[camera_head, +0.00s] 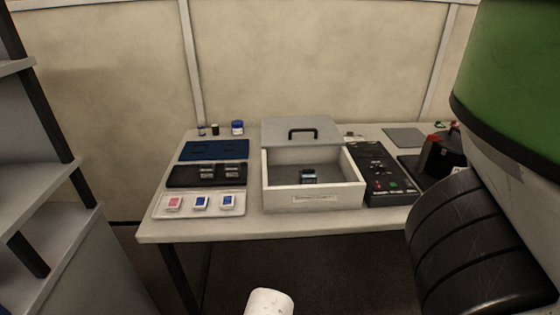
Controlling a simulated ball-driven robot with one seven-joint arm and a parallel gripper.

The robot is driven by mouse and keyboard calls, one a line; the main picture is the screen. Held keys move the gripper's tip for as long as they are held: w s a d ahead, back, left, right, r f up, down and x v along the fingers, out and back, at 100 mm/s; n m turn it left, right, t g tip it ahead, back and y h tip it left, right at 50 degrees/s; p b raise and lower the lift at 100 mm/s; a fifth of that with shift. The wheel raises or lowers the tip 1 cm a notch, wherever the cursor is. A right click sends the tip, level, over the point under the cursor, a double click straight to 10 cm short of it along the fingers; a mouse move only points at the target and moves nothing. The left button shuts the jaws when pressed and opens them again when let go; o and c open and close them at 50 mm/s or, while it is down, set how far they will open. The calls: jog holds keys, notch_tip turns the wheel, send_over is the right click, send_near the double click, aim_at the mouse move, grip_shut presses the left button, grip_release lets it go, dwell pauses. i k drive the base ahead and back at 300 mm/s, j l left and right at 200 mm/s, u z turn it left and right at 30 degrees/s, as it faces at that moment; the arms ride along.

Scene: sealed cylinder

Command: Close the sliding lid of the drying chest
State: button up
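The drying chest (335,195) is a pale open-topped box with a label on its front wall, standing at the middle of the table. Its grey sliding lid (277,134) is drawn back over the rear part and carries a dark handle (303,133) on top. The front part of the chest is uncovered, and a small dark object (308,176) stands inside on the dark floor. My gripper is not in view. A pale rounded piece at the bottom edge may be part of my arm, but I cannot tell.
Left of the chest lie a blue mat (214,150), a black tray (190,177) and a white tray (240,209) with small packets. A black control panel (378,170) stands close at its right. A grey shelf (60,235) is at far left. My own body blocks the right side.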

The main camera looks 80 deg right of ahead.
aim_at(276, 132)
jog(key=z, duration=1.35)
